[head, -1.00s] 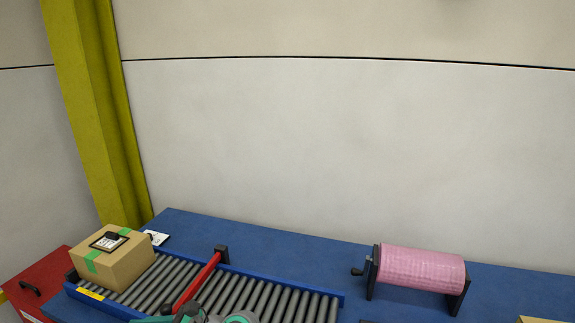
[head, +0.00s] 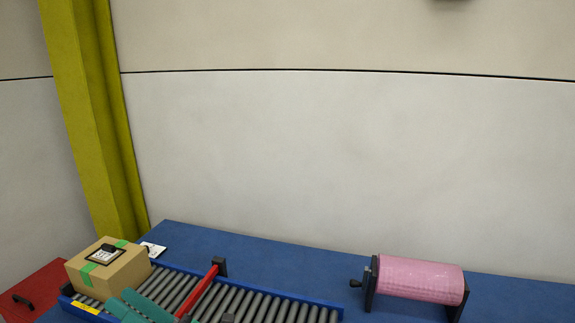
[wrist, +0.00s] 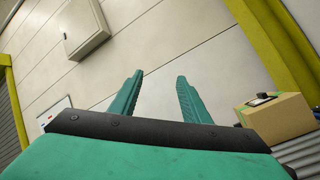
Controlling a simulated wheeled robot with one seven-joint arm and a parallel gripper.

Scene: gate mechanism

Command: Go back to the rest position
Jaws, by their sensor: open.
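My gripper (wrist: 160,98) is open and empty in the wrist view, its two green fingers apart against the pale wall. In the head view, green parts of my arm (head: 140,308) show at the bottom edge, in front of the roller conveyor (head: 262,304). A red gate bar (head: 200,290) lies across the conveyor, with a black block at its far end. A cardboard box (head: 112,268) with green tape and a black item on top sits on the conveyor's left end. The box also shows at the right of the wrist view (wrist: 277,122).
A blue table (head: 290,257) carries the conveyor and a pink roll on a black crank stand (head: 418,279). A red cabinet (head: 35,290) stands at the left. A yellow column (head: 90,110) rises behind. A grey wall box (wrist: 83,28) shows in the wrist view.

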